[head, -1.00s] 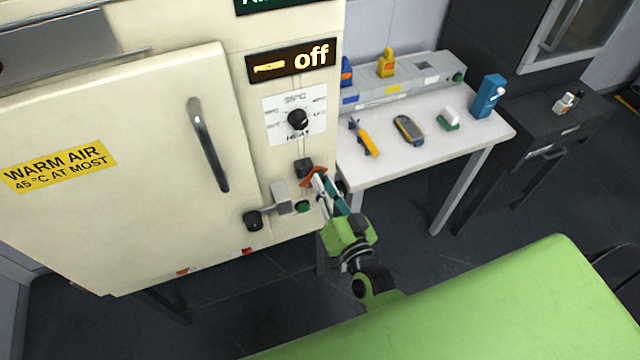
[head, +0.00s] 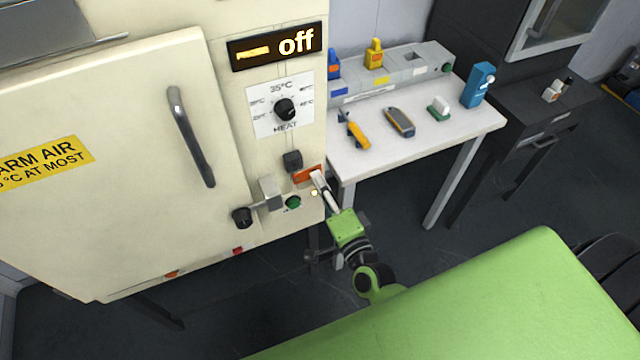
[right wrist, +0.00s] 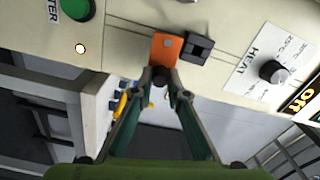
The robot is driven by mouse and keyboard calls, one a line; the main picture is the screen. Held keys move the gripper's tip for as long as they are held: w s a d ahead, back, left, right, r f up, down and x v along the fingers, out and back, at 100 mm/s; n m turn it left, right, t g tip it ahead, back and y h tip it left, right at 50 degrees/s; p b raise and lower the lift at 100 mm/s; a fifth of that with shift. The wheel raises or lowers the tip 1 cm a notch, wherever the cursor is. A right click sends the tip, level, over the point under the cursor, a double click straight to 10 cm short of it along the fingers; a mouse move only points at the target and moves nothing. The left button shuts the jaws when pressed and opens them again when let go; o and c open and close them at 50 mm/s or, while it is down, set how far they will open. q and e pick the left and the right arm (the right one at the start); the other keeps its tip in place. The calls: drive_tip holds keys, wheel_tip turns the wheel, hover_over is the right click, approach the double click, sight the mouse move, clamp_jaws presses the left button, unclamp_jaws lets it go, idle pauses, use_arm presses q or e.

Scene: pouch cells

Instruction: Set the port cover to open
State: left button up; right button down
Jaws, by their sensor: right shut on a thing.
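The port cover looks to be the orange plate (head: 306,174) on the cream cabinet's front, beside a small black square port (head: 292,160). In the right wrist view, the orange plate (right wrist: 166,47) lies next to the black port (right wrist: 198,48), which is not covered by it. My right gripper (head: 317,178) is at the plate's right end. In the right wrist view its fingertips (right wrist: 160,78) are together at the plate's edge, shut on it. The fingertips hide part of that edge. My left gripper is not in view.
Near the port are a green button (head: 293,202), a small glowing light (head: 314,192), a black knob (head: 242,217) and the heat dial (head: 285,109). The display (head: 277,46) reads "off". A white table (head: 365,168) with several tools stands to the right.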

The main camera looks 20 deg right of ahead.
drive_tip(key=shift+f+m, duration=0.15)
drive_tip(key=shift+m, duration=0.35)
drive_tip(key=c, duration=2)
unclamp_jaws()
drive_tip(key=shift+o, duration=0.2)
drive_tip(key=s, duration=1.2)
drive_tip(key=shift+d, duration=0.25)
drive_tip(key=s+f+n+g, duration=0.3)
drive_tip(key=f+n, duration=0.1)
drive_tip(key=f, duration=0.7)
drive_tip(key=s+f+n+g+y, duration=0.1)
drive_tip(key=s+f+n+g, duration=0.2)
drive_tip(key=f, duration=0.7)
drive_tip(key=s+f+n+g, duration=0.3)
drive_tip(key=f+n, duration=0.1)
drive_tip(key=f, duration=0.7)
drive_tip(key=s+d+f+n+g, duration=0.2)
drive_tip(key=s+f, duration=0.5)
drive_tip(key=s, duration=0.4)
drive_tip(key=s+d+f+n+g+h, duration=0.1)
drive_tip(key=s+f+n+g, duration=0.4)
drive_tip(key=s+f, duration=0.3)
drive_tip(key=s+g, duration=0.1)
drive_tip(key=s, duration=0.2)
drive_tip(key=shift+d+f+n+h, duration=0.25)
drive_tip(key=shift+d+n+h, duration=0.05)
drive_tip(key=shift+d, duration=0.05)
